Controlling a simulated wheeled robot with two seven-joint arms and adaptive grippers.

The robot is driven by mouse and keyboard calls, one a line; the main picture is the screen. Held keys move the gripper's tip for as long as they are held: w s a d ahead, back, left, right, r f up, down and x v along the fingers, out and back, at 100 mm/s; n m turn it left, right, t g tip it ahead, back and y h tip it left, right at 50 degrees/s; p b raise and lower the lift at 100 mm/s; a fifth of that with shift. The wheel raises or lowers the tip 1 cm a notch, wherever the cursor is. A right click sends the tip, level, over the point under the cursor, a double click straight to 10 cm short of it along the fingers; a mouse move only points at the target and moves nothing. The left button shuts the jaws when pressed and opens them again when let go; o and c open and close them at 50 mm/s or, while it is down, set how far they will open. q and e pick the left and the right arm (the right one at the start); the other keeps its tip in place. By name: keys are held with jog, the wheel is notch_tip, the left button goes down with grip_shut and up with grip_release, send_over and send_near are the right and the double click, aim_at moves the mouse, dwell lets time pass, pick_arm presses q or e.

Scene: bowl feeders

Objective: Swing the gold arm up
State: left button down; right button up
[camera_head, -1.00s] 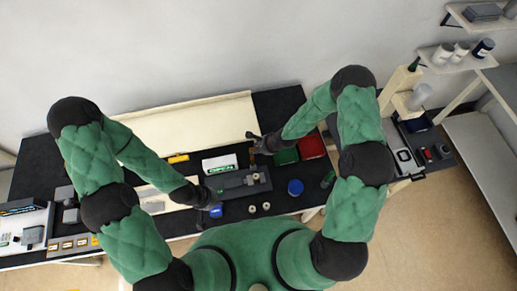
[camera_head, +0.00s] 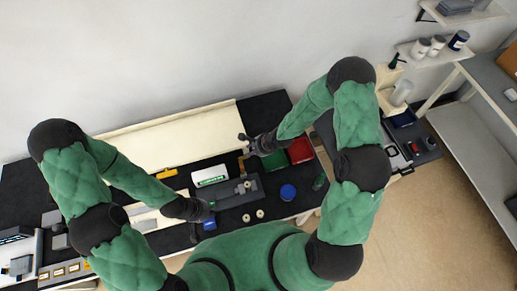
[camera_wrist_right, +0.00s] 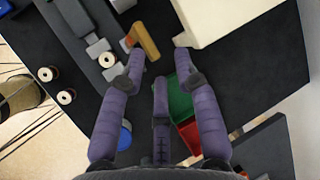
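The gold arm (camera_wrist_right: 145,41) is a short bar at the top of the right wrist view, just beyond the left fingertip. In the head view it is a small gold-brown piece (camera_head: 242,164) at the right end of a dark grey fixture (camera_head: 243,191). My right gripper (camera_wrist_right: 160,60) is open, its fingers spread over the dark table with nothing between them. In the head view it is above the gold arm (camera_head: 244,144); contact is unclear. My left gripper (camera_head: 207,210) is left of the fixture, near a blue object (camera_head: 210,223); its fingers are too small to read.
A white-and-green box (camera_head: 209,176) is behind the fixture. A blue round container (camera_head: 288,192) and small spools (camera_head: 260,214) are in front. A cream panel (camera_head: 165,137) lies along the back.

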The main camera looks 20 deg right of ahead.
pick_arm(q)
jog(key=shift+s, duration=0.1)
pick_arm(e)
jog(key=v, duration=0.7)
jog(key=shift+s, duration=0.45)
jog(key=shift+f, duration=0.1)
